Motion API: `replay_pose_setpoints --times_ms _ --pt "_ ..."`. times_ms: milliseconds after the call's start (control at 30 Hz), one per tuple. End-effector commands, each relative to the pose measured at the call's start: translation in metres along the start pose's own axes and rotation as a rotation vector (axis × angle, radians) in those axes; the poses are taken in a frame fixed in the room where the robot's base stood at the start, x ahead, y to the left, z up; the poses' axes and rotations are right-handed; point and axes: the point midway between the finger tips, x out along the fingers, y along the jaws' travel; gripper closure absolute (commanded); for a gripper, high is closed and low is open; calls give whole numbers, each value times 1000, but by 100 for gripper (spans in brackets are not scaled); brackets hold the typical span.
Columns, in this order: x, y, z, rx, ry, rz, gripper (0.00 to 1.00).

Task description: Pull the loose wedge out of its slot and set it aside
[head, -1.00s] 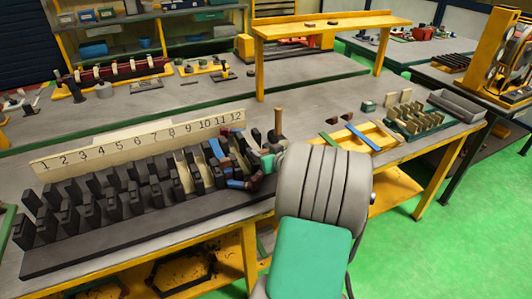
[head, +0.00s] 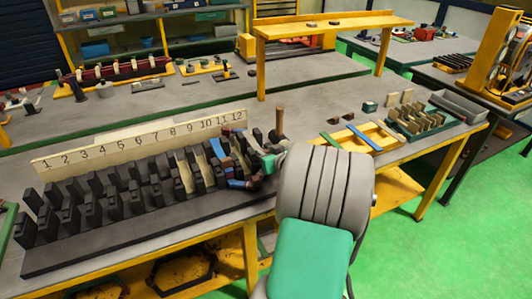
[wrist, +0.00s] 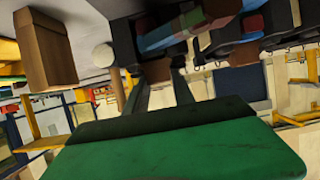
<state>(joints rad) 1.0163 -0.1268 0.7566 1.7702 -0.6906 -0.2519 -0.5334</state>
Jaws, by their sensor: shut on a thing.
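The dark slotted stator block (head: 150,230) lies along the front of the bench, with rows of black teeth. Blue and brown pieces (head: 240,183) sit among the teeth at its right end, below numbers 11 and 12. My gripper (head: 262,164) is at that end, mostly hidden behind my wrist in the head view. In the wrist view its two dark fingers (wrist: 159,82) reach toward the teeth, closed on a small brown piece (wrist: 157,70), which looks like the loose wedge. Its far end and whether it still touches the slot cannot be made out.
A number board (head: 140,140) stands behind the block. An upright wooden peg (head: 279,122) stands just behind my gripper. A yellow tray (head: 355,136) and a green rack (head: 415,120) lie to the right. Bare bench top lies behind the peg.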

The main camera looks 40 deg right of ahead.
Motion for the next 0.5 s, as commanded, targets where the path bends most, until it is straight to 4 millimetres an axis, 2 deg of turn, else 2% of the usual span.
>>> replay_pose_setpoints --times_ms 300,500 --pt "-12 -3 6 0 -1 0 100" --pt "-12 -6 5 -3 -1 -5 100"
